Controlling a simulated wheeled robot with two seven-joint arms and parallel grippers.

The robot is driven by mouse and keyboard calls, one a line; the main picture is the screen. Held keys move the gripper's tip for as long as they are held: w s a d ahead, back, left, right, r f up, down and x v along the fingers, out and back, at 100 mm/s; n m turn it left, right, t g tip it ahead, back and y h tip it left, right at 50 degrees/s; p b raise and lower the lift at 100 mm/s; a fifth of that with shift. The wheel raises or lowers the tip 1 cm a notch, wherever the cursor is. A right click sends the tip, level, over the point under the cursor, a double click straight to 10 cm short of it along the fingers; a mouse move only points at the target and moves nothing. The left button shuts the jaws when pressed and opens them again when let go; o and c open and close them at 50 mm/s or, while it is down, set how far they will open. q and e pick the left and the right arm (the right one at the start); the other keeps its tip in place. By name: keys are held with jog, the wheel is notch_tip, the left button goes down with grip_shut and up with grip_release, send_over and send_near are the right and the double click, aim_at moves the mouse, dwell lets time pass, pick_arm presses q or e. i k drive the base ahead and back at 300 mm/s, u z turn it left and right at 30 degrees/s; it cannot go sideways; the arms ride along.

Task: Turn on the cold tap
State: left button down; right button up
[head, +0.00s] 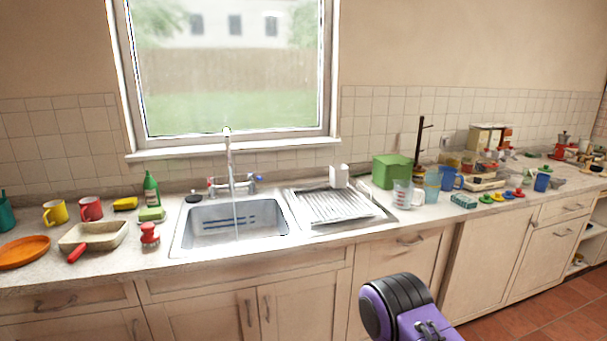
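A chrome mixer tap (229,155) with a tall spout stands behind the sink (180,240), below the window. It has a blue-marked handle (257,178) on its right, the cold side, and a red-marked handle (212,181) on its left. A thin pale vertical line runs from the spout down into the basin; I cannot tell whether it is water. No gripper touches the tap. A purple and black link of my arm shows at the bottom, right of centre. Neither gripper is in view.
A ribbed drainer (335,207) with a white holder (339,176) lies right of the basin. A green bottle (151,188), sponges, mugs and a pan (93,237) stand left. A green box (391,171) and a measuring jug (402,193) stand right. Cupboards front the counter.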

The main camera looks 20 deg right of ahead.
aim_at(252, 176)
jog(key=z, duration=0.2)
jog(key=i, duration=0.85)
jog(key=u, duration=0.25)
